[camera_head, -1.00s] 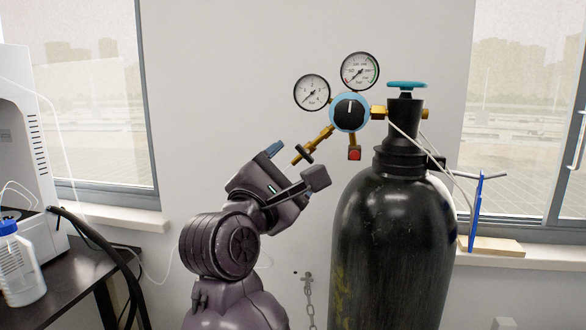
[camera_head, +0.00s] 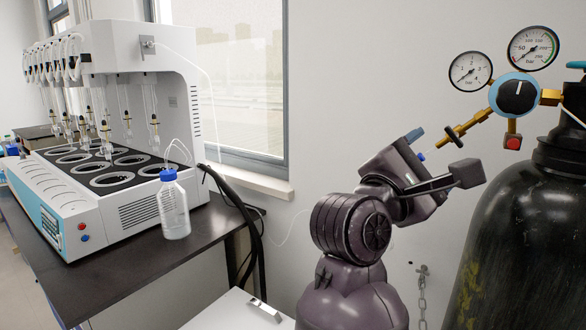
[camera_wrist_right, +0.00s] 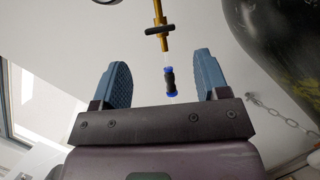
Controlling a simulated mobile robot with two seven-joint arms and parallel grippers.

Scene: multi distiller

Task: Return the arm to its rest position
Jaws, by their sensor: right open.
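My right arm stands raised in the head view, with its gripper (camera_head: 440,155) open close to the brass outlet pipe (camera_head: 465,128) of the gas regulator. In the right wrist view the two blue-padded fingers (camera_wrist_right: 160,75) are spread apart. A small black and blue fitting (camera_wrist_right: 170,82) shows between them, with a visible gap to each finger. It lies in line with the brass pipe (camera_wrist_right: 160,28), which carries a dark handle. The regulator (camera_head: 517,97) has a black knob and two round gauges. It joins the black gas cylinder (camera_head: 520,235). My left gripper is out of view.
A white multi-position distiller (camera_head: 110,170) stands on a dark table (camera_head: 110,280) at the left. A blue-capped bottle (camera_head: 173,210) is near the table edge. Black hoses (camera_head: 240,210) hang behind. A chain (camera_head: 422,290) hangs on the wall between my arm and the cylinder.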

